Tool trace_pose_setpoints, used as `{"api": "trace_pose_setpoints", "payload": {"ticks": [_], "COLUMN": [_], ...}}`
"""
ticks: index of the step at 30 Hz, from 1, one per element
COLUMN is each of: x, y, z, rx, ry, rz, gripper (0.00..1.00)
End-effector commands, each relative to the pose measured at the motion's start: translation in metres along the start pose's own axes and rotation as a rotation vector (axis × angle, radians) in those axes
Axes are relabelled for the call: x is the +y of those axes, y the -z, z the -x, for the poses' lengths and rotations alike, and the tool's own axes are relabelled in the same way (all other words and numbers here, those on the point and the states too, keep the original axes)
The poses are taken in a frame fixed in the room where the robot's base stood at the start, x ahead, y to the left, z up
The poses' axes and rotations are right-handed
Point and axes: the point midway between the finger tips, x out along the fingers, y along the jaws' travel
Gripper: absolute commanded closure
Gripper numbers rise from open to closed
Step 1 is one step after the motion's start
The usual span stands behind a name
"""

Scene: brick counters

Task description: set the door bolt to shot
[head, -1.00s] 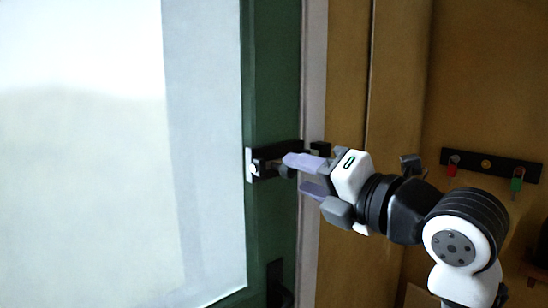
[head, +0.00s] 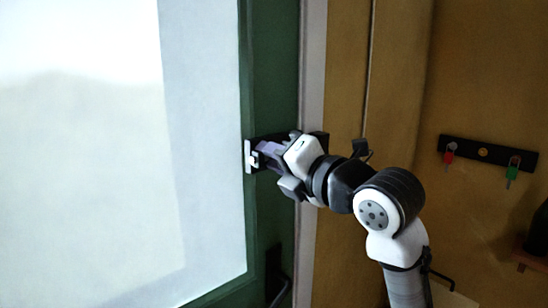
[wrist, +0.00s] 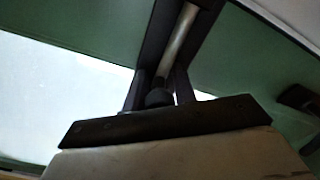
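The door bolt is a dark fitting on the green door's edge. Its pale end piece (head: 250,156) shows in the head view. My gripper (head: 268,152) is at the bolt and covers most of it. In the wrist view a silver rod (wrist: 181,38) runs in a dark housing, with a dark round knob (wrist: 160,97) below it. The fingers of my gripper (wrist: 160,88) stand on either side of the knob, very close to it. Whether they press on it is unclear. My arm hides how far the rod reaches toward the frame.
The green door (head: 272,70) holds a large pale pane (head: 90,150). A dark handle (head: 279,278) sits lower on the door. The pale door frame (head: 311,60) is just right of it. A dark rack (head: 487,156) with red and green tagged items hangs on the right wall.

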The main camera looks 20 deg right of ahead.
Motion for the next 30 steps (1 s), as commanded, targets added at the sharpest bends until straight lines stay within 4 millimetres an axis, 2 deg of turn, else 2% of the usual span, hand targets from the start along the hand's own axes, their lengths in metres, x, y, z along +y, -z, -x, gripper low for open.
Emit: {"api": "trace_pose_setpoints", "payload": {"ticks": [1, 5, 11, 20, 28, 29, 30], "x": [0.0, 0.0, -0.002, -0.022, -0.023, -0.023, -0.023], "y": [0.0, 0.0, -0.002, -0.032, -0.035, -0.035, -0.035], "z": [0.0, 0.0, 0.0, 0.0, 0.001, 0.001, 0.001], "rx": [0.0, 0.0, 0.0, -0.001, -0.004, -0.005, -0.005], "ry": [0.0, 0.0, 0.001, 0.0, 0.001, 0.001, 0.001], "rz": [0.0, 0.001, 0.001, 0.001, 0.004, 0.003, 0.004], "gripper": [0.84, 1.0, 1.0, 1.0, 1.0, 0.73, 0.67]}}
